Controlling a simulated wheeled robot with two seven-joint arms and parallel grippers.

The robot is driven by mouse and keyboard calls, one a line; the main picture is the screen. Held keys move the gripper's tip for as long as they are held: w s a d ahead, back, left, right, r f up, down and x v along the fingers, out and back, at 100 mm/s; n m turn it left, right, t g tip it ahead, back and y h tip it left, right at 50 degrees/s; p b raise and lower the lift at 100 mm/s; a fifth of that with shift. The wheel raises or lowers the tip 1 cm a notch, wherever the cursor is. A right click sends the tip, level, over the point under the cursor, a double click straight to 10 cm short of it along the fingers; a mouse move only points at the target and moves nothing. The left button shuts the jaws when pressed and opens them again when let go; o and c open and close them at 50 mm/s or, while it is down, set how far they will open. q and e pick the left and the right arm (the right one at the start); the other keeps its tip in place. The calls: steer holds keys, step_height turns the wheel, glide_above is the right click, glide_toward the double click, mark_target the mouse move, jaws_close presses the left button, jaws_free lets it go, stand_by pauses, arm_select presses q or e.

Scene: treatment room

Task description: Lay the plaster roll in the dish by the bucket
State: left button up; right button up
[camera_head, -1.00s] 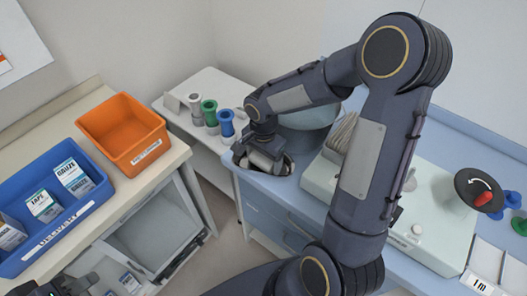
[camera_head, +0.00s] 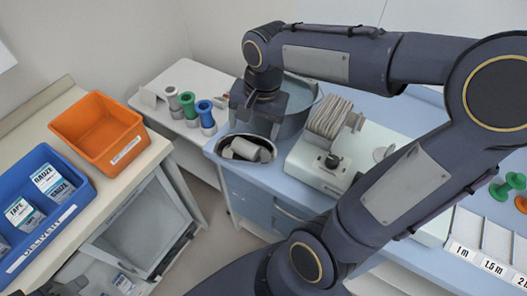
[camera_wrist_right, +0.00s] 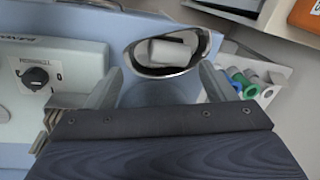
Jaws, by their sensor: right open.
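The metal dish (camera_head: 220,147) sits at the blue counter's near left corner, in front of the grey-blue bucket (camera_head: 299,112). The pale plaster roll (camera_head: 245,148) lies on its side inside the dish, within its rim. The wrist view also shows the roll (camera_wrist_right: 168,51) in the dish (camera_wrist_right: 165,72). My right gripper (camera_head: 257,121) is above and behind the dish, near the bucket. Its fingers (camera_wrist_right: 162,80) are wide apart with nothing between them, clear of the roll.
Several coloured spools (camera_head: 188,106) stand on a white side surface left of the dish. A machine (camera_head: 318,172) with a knob and a stack of plates stands right of it. An orange bin (camera_head: 98,132) and a blue delivery bin (camera_head: 75,205) with boxes are on the left bench.

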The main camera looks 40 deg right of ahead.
steer(key=s+a+n+t+y, duration=0.2)
steer(key=s+a+n+t, duration=0.2)
steer(key=s+n, duration=0.4)
steer(key=s, duration=0.4)
steer(key=shift+f+n+y, duration=0.15)
steer(key=shift+n+y, duration=0.15)
stand_by(0.4)
